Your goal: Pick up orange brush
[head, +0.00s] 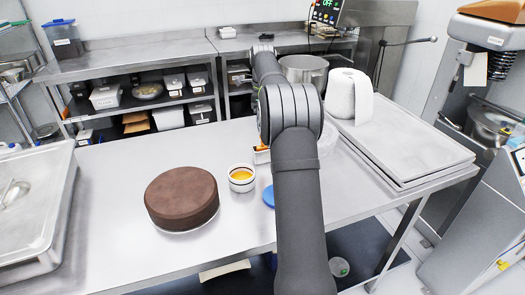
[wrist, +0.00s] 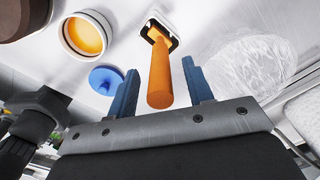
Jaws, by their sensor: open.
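The orange brush (wrist: 159,70) shows in the wrist view as a thick orange handle pointing toward my gripper. Its far end meets a small dark-edged white piece (wrist: 157,27); I cannot tell whether this is the brush's head or a holder. My gripper (wrist: 160,68) is open, with one blue finger on each side of the handle and a visible gap on both sides. The near end of the handle lies between the fingers in the picture. In the head view my arm hides the gripper and most of the brush; only a bit of orange (head: 262,148) shows.
Left of the brush are a bowl of yellow-orange liquid (head: 241,178), a blue disc (head: 268,196) and a brown cake (head: 182,197). A clear wrap-like thing (wrist: 250,55) lies to the right. A paper roll (head: 349,95) and metal trays (head: 410,140) stand further right.

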